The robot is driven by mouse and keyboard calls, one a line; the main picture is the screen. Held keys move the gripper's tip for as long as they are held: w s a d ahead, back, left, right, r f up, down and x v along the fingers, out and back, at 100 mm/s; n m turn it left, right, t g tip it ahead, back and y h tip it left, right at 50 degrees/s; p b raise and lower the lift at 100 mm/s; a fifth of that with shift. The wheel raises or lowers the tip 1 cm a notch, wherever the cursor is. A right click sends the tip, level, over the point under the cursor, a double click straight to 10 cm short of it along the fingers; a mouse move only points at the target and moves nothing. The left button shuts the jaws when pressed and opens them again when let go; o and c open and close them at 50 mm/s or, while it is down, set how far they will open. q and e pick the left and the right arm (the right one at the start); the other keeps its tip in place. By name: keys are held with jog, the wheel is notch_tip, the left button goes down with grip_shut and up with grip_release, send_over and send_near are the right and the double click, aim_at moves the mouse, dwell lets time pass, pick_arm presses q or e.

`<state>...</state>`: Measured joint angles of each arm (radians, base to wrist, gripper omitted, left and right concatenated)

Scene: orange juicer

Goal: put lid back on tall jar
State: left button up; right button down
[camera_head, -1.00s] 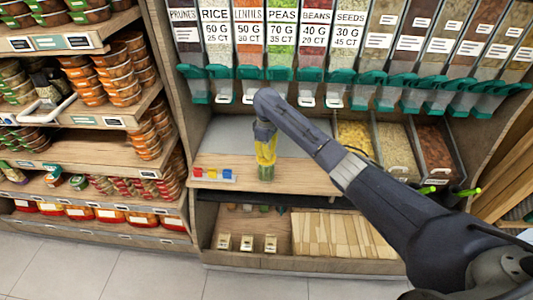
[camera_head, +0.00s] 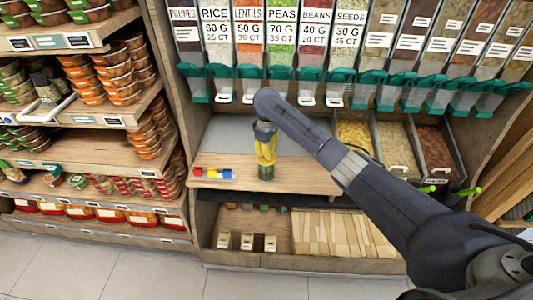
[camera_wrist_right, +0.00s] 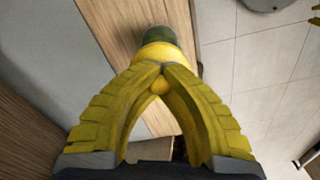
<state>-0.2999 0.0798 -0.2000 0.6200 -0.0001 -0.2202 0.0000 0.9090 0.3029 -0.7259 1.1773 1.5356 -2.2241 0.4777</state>
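My right gripper (camera_head: 265,147) points down over the wooden counter (camera_head: 306,178), its yellow fingers just above or around the top of a tall jar. The jar (camera_head: 266,172) is green and glassy and stands on the counter near its front edge. In the right wrist view the fingers (camera_wrist_right: 161,70) close to a point at the tips, against a rounded yellow piece (camera_wrist_right: 153,52) that looks like the lid. The dark green jar (camera_wrist_right: 158,34) shows just beyond it. Whether the lid is seated on the jar is hidden by the fingers.
Open bins of grain (camera_head: 398,150) stand to the right. Dispensers with green spouts (camera_head: 280,77) hang above. Shelves of stacked tins (camera_head: 110,80) are at the left. The counter right of the jar is clear.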

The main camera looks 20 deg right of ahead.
jog(key=c, duration=0.9)
grip_release()
jog(key=shift+c, duration=0.2)
jog(key=shift+r, duration=0.1)
jog(key=shift+r, duration=3.35)
grip_shut()
